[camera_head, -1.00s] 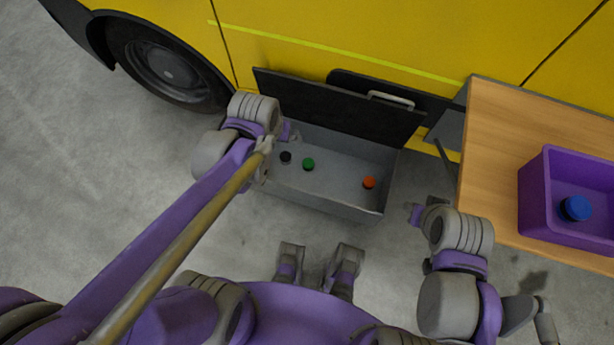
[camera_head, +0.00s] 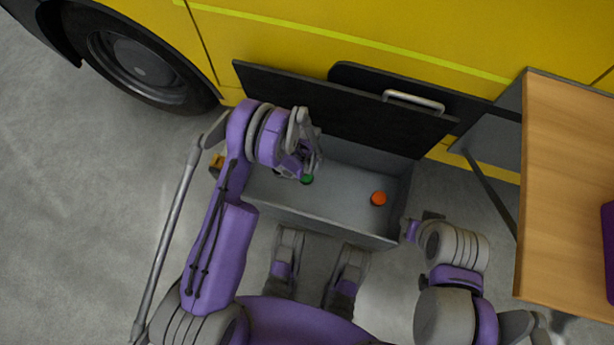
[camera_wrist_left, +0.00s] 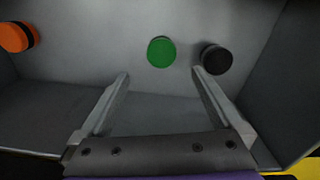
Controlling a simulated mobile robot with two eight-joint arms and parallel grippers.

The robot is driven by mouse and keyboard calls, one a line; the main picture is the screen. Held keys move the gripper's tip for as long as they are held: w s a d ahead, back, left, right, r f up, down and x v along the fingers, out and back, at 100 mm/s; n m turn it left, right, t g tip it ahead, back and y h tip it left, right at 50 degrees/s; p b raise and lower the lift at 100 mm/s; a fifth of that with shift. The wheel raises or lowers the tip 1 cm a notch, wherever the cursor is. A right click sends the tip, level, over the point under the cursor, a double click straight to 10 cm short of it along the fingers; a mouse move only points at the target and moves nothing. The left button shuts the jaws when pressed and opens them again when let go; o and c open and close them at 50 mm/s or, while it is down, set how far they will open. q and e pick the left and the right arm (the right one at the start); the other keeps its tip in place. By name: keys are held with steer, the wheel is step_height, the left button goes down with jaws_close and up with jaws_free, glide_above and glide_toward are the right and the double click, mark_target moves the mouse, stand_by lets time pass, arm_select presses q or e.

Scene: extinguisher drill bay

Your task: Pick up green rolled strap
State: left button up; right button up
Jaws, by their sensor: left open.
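The green rolled strap (camera_wrist_left: 161,52) lies on the floor of the grey open compartment box. In the head view the green strap (camera_head: 307,180) is partly hidden by my left gripper (camera_head: 304,172). My left gripper (camera_wrist_left: 160,84) is open and empty, and in the wrist view the green strap lies just beyond and between its fingertips. A black rolled strap (camera_wrist_left: 216,59) lies beside the green one, close to one fingertip. My right gripper (camera_head: 412,230) is at the box's right side, away from the straps; its jaws are too small to read.
An orange strap (camera_head: 379,199) lies at the right of the box (camera_head: 340,226). The box's dark lid (camera_head: 340,110) stands open behind it, against the yellow vehicle (camera_head: 330,30). A wooden table (camera_head: 560,180) with a purple bin (camera_head: 608,250) stands at right.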

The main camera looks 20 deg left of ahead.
arm_select(q)
step_height(320, 180, down, 7)
steer(key=shift+r+b, duration=0.1)
steer(key=shift+b, duration=0.65)
step_height(320, 180, down, 5)
steer(key=shift+a+f+b, duration=0.1)
steer(key=shift+a+b, duration=0.05)
steer(key=shift+b, duration=0.75)
steer(key=c, duration=1.6)
